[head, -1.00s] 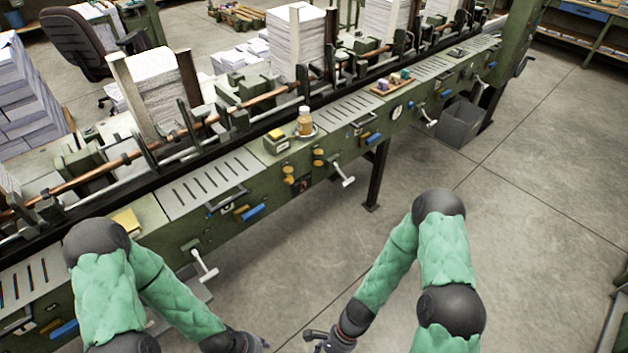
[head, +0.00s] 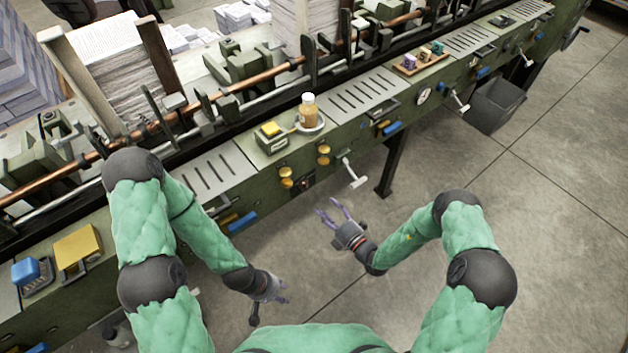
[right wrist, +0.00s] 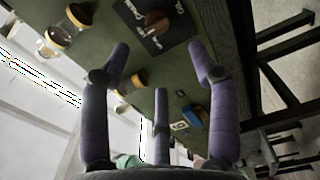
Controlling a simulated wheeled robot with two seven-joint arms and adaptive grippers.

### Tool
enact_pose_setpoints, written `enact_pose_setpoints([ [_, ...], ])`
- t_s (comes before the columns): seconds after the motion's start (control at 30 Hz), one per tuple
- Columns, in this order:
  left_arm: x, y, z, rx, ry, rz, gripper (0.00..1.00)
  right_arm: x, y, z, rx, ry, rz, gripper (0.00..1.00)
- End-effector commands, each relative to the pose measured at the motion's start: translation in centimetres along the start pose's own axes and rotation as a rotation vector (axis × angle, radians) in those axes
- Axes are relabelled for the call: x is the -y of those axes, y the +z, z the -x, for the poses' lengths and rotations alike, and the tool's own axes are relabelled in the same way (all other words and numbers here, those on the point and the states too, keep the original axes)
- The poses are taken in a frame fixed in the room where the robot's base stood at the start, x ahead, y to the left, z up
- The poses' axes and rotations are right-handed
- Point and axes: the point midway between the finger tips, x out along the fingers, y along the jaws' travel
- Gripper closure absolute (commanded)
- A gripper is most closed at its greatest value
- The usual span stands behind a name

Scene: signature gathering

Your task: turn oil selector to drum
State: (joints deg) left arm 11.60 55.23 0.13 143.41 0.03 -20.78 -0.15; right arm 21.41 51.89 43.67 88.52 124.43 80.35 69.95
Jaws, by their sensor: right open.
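A dark plate with white lettering (right wrist: 150,28) shows at the top of the right wrist view, with a round brown knob (right wrist: 157,22) on it; this looks like the oil selector. The lettering is too blurred to read fully. In the head view a small dark plate (head: 303,183) sits low on the green machine front, beside the amber oil cups (head: 286,177). My right gripper (head: 333,210) is open and empty, in front of and below the machine front, apart from the plate. My left gripper (head: 278,288) hangs low near my body, and its finger opening is unclear.
A white lever handle (head: 355,174) sticks out right of the plate, with a machine leg (head: 391,165) further right. A bottle (head: 307,110) stands on a dish atop the machine. A grey bin (head: 494,105) stands at the right. The floor before the machine is clear.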

Motion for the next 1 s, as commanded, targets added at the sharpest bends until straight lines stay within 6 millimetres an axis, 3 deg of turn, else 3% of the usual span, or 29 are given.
enact_pose_setpoints([
  [0.17, 0.1, 0.1, -0.3, 0.001, 0.000, 0.000, 0.60, 0.0, 0.2, -1.4, 0.010, 0.005, -0.005, 0.39],
  [0.63, 0.8, 0.0, -2.1, 0.001, 0.000, 0.000, 0.60, 0.0, 0.2, -9.0, 0.008, 0.005, -0.003, 0.39],
  [1.0, 0.9, -0.1, -2.4, 0.001, 0.000, 0.000, 0.60, -0.1, 0.3, -10.8, 0.010, 0.003, -0.005, 0.39],
])
